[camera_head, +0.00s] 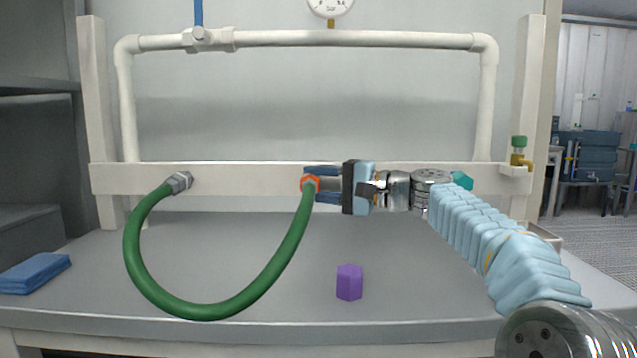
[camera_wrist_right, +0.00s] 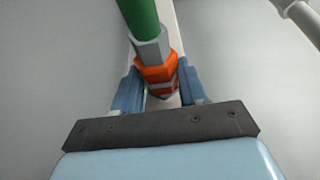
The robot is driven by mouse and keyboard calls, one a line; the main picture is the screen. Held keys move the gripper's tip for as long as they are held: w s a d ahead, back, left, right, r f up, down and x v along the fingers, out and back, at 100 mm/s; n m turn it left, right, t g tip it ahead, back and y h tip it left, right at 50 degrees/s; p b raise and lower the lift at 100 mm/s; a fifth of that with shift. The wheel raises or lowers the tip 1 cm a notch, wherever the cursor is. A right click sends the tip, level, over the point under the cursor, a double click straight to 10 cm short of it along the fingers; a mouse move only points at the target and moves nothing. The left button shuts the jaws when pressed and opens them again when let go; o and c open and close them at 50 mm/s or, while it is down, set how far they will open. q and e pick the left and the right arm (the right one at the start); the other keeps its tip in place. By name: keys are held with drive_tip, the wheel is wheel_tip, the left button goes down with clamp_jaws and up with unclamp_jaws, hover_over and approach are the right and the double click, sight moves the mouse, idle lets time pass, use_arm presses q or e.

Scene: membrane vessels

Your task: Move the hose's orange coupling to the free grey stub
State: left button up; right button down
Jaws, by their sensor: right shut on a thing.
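The green hose (camera_head: 218,311) hangs in a loop in front of the white rail. Its left end sits at a grey metal fitting (camera_head: 179,182) on the rail; its other end carries the orange coupling (camera_head: 310,183). My right gripper (camera_head: 321,184) reaches in from the right and is shut on the orange coupling. In the wrist view the coupling (camera_wrist_right: 156,70) sits between the two blue fingers (camera_wrist_right: 158,88), with a grey collar and the hose beyond it. I cannot tell whether the coupling touches the rail. No free grey stub can be made out. My left gripper is out of view.
A purple hexagonal piece (camera_head: 349,282) stands on the grey table (camera_head: 420,275). A blue folded cloth (camera_head: 35,272) lies at the left edge. The white rail (camera_head: 245,178) runs behind, under a white pipe frame (camera_head: 350,40). A brass valve with a green cap (camera_head: 519,150) is at the right.

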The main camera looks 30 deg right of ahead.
drive_tip(key=c, duration=0.5)
unclamp_jaws()
drive_tip(key=b+v, duration=0.1)
drive_tip(key=v, duration=1.2)
drive_tip(key=shift+s+d, duration=0.25)
drive_tip(key=shift+s, duration=0.1)
